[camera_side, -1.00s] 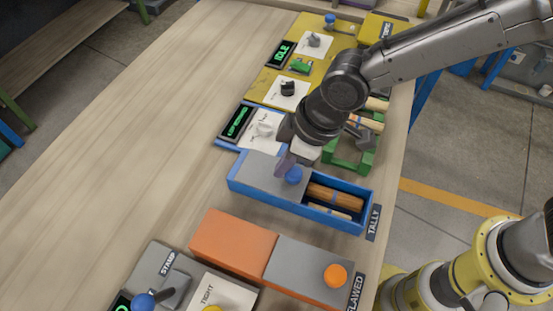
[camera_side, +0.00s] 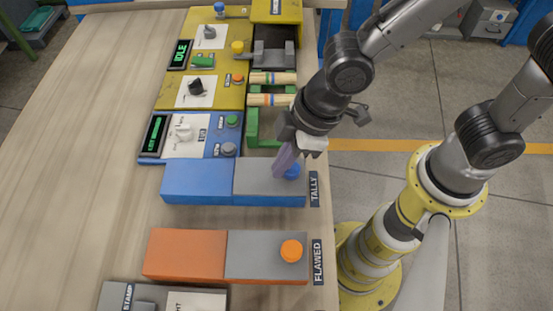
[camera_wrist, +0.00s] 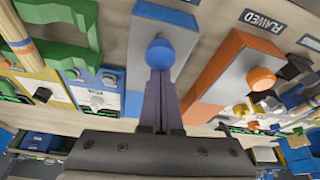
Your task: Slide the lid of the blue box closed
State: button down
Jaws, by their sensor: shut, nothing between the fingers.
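The blue box (camera_side: 197,183) lies on the table beside the TALLY label. Its grey sliding lid (camera_side: 258,180) now lies over the right half, at the TALLY end, and no open compartment shows. The lid's blue knob (camera_side: 292,171) stands near its right end; in the wrist view the knob (camera_wrist: 160,54) is just beyond my fingertips. My gripper (camera_side: 281,170) is shut and empty, its purple fingers close against the left side of the knob. Whether they touch it I cannot tell. The wrist view also shows the box (camera_wrist: 152,90) and lid.
An orange box (camera_side: 187,254) with a grey lid and orange knob (camera_side: 291,251) lies in front, by the FLAWED label. A green rack (camera_side: 253,127) holding wooden pieces stands behind the blue box. Blue and yellow control panels (camera_side: 203,136) line the back. Bare table lies at left.

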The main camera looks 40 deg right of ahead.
aim_at(250, 182)
jog(key=shift+s+d+f, duration=0.1)
jog(key=shift+d+f, duration=0.05)
jog(key=shift+f, duration=0.05)
jog(key=w+a, duration=0.2)
jog(key=a, duration=0.1)
jog(key=shift+w+a+r, duration=0.1)
jog(key=shift+w+a, duration=0.15)
jog(key=shift+w, duration=0.05)
jog(key=v, duration=1)
jog(key=w+d+r+m+t, duration=0.25)
jog(key=w+d+r, duration=0.2)
jog(key=d, duration=0.55)
jog(key=s+d+r+m+t+h, duration=0.1)
jog(key=s+d+m, duration=0.2)
jog(key=d, duration=0.4)
jog(key=s+d+r+m+t+h, duration=0.1)
jog(key=s+d+r+m, duration=0.15)
jog(key=d, duration=0.45)
jog(key=s+d+f+m+g+h, duration=0.1)
jog(key=s+d+f+m, duration=0.1)
jog(key=s, duration=0.4)
jog(key=shift+d+f+m, duration=0.4)
jog(key=shift+d+f, duration=0.15)
jog(key=shift+f, duration=0.6)
